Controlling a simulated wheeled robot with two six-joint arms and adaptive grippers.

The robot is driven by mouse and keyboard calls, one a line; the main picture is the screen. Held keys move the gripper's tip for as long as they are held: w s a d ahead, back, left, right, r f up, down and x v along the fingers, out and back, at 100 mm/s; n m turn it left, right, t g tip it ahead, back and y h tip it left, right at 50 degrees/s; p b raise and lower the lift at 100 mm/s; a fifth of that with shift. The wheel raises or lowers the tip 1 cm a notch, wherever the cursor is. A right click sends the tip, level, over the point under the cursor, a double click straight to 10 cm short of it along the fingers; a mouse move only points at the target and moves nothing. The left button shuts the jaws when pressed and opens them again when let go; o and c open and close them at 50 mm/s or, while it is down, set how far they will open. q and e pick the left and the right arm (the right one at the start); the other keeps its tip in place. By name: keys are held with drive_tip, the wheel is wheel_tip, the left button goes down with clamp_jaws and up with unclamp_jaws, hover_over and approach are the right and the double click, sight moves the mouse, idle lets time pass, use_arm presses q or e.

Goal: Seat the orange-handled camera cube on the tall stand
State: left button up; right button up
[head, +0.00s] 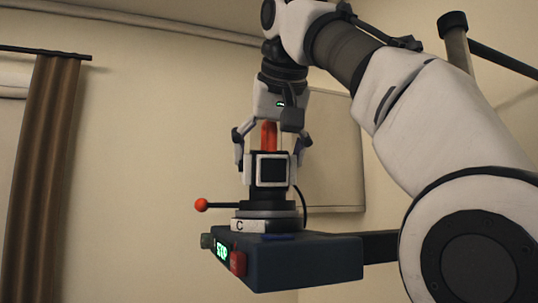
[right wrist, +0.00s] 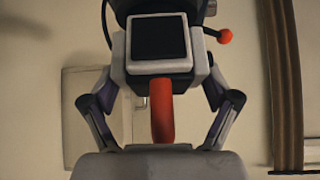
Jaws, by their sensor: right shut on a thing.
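The camera cube (head: 272,171) is a dark block with a white-framed square face and an upright orange handle (head: 269,135) on top. My right gripper (head: 270,160) comes down from above and is shut on the cube's sides, with the handle between its fingers. The cube is upright over the round grey top of the stand (head: 268,212), which bears a white label "C". No clear gap shows between them, but I cannot tell whether the cube is fully seated. The right wrist view shows the cube (right wrist: 160,42) and handle (right wrist: 162,112) between the fingers. My left gripper is not in view.
The stand top sits on a dark blue box (head: 310,262) with a green "STOP" display (head: 222,252) and a red button (head: 238,263). A lever with an orange ball (head: 201,205) sticks out left. A brown curtain (head: 42,170) hangs at the far left.

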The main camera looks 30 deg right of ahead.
drive_tip(key=shift+f, duration=0.2)
drive_tip(key=o, duration=1.5)
drive_tip(key=shift+s, duration=0.1)
drive_tip(key=shift+o, duration=0.2)
drive_tip(key=shift+r, duration=0.1)
